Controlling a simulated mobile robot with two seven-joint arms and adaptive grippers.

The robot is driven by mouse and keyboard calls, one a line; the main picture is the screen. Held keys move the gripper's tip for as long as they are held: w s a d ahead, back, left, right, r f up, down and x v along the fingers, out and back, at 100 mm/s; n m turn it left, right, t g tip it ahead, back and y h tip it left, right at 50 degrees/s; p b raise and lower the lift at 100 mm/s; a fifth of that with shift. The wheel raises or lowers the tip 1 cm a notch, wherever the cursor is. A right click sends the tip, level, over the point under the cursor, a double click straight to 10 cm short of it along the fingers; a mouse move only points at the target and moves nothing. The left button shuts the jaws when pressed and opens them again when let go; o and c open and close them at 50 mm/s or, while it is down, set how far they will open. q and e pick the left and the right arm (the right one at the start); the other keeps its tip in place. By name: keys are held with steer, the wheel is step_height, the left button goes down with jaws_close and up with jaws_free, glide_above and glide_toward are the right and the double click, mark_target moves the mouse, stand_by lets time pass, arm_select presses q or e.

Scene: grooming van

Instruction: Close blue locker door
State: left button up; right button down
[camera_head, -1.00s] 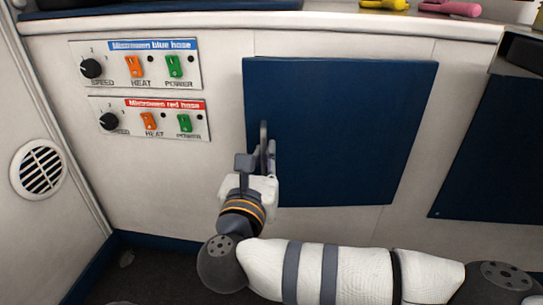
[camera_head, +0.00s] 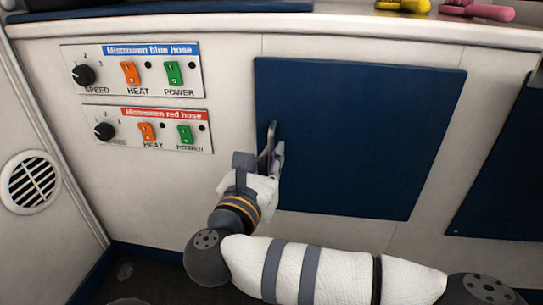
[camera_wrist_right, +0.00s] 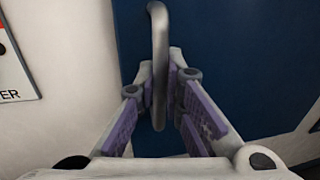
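The blue locker door (camera_head: 360,140) is a dark blue panel in the white cabinet front in the head view. It looks nearly in line with that front; I cannot tell whether a small gap is left. Its grey bar handle (camera_head: 271,140) is near the left edge. My right gripper (camera_head: 271,155) is at this handle. In the right wrist view the handle (camera_wrist_right: 159,50) passes between the purple-padded fingers (camera_wrist_right: 161,85), which appear closed against it. The door's blue face (camera_wrist_right: 235,50) lies behind them. My left gripper is not in view.
Control panels for the blue hose (camera_head: 132,70) and red hose (camera_head: 148,128) are left of the door. A second dark blue panel (camera_head: 505,175) is at right. A counter (camera_head: 330,22) runs above, with yellow (camera_head: 405,5) and pink (camera_head: 480,11) items. A round vent (camera_head: 30,182) is at far left.

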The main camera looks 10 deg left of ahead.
steer(key=c, duration=2)
jaws_free()
steer(key=shift+w+f, duration=0.15)
steer(key=shift+w, duration=0.05)
steer(key=shift+o, duration=0.2)
steer(key=shift+s+a, duration=0.15)
steer(key=shift+s, duration=0.3)
steer(key=s, duration=1.1)
steer(key=shift+a, duration=0.35)
